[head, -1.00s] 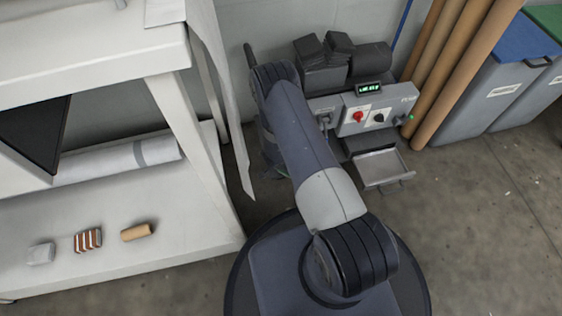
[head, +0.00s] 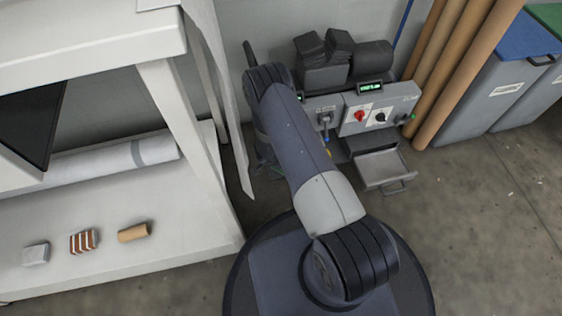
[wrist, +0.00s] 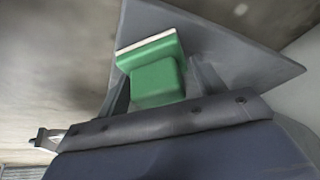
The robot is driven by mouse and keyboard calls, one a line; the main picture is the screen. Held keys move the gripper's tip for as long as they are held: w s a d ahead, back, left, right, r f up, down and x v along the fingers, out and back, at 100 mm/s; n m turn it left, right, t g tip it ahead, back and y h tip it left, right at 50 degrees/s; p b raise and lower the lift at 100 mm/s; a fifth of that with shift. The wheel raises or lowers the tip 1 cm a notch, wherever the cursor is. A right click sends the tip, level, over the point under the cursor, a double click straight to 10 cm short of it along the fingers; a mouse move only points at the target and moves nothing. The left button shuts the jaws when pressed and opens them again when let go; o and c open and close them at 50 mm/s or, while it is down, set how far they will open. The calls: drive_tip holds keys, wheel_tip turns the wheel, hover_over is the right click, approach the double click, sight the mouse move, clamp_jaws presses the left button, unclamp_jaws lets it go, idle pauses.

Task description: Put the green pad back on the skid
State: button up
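The green pad (wrist: 155,75) shows near the top middle of the wrist view, with a pale strip along its far edge and a narrower green block below it. My gripper (wrist: 158,88) is at that block, with grey finger parts on both sides, and looks shut on it. The finger contact is partly hidden. A dark grey flat plate lies behind the pad; I cannot tell if it is the skid. In the head view my arm reaches away toward the wall and hides the gripper and pad.
A grey control box (head: 378,113) with a red knob and an open drawer (head: 383,170) stands right of my arm. Brown rolls (head: 460,70) and a blue-lidded bin (head: 490,95) are farther right. A white bench (head: 120,245) stands left. Floor is clear at lower right.

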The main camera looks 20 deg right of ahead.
drive_tip(key=shift+o, duration=1.3)
drive_tip(key=shift+r, duration=0.1)
drive_tip(key=shift+r+p, duration=0.25)
drive_tip(key=shift+p, duration=0.05)
drive_tip(key=p+v, duration=0.4)
drive_tip(key=v, duration=0.7)
drive_tip(key=shift+s+a+r+p, duration=0.2)
drive_tip(key=shift+r+p, duration=0.1)
drive_tip(key=shift+p, duration=0.05)
drive_tip(key=shift+c, duration=0.2)
